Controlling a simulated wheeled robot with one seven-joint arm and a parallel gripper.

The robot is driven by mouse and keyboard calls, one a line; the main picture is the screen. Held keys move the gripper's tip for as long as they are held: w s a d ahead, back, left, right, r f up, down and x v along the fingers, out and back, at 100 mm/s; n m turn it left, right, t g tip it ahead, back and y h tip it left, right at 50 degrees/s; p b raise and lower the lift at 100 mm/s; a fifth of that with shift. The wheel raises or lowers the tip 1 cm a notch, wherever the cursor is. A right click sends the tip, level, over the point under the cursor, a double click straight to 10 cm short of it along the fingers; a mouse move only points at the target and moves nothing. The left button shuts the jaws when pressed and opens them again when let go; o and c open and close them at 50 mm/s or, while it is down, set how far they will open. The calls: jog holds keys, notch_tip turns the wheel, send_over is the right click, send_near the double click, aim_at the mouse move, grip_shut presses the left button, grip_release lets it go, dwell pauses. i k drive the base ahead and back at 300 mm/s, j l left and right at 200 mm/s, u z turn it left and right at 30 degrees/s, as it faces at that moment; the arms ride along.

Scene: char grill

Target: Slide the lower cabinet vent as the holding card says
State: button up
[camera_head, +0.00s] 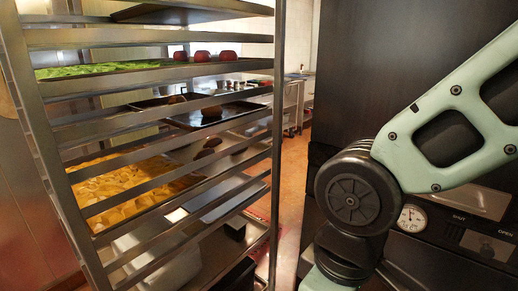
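A dark cabinet (350,60) fills the right side. On its front, right of my arm, is a round white dial gauge (412,218). A pale plate (478,202) sits to the right of the gauge, with small lettering just below it. I cannot tell which of these is the vent or the holding card, and the card's text is not readable. My green and black arm covers part of the cabinet front. My gripper is out of view.
A tall metal rack (275,130) stands at left, close to my arm. It holds trays with green food (95,70), yellow food (130,185), dark items and several red items (202,55). A narrow strip of floor (290,180) shows between rack and cabinet.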

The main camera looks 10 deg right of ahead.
aim_at(488, 247)
jog(key=z, duration=2.35)
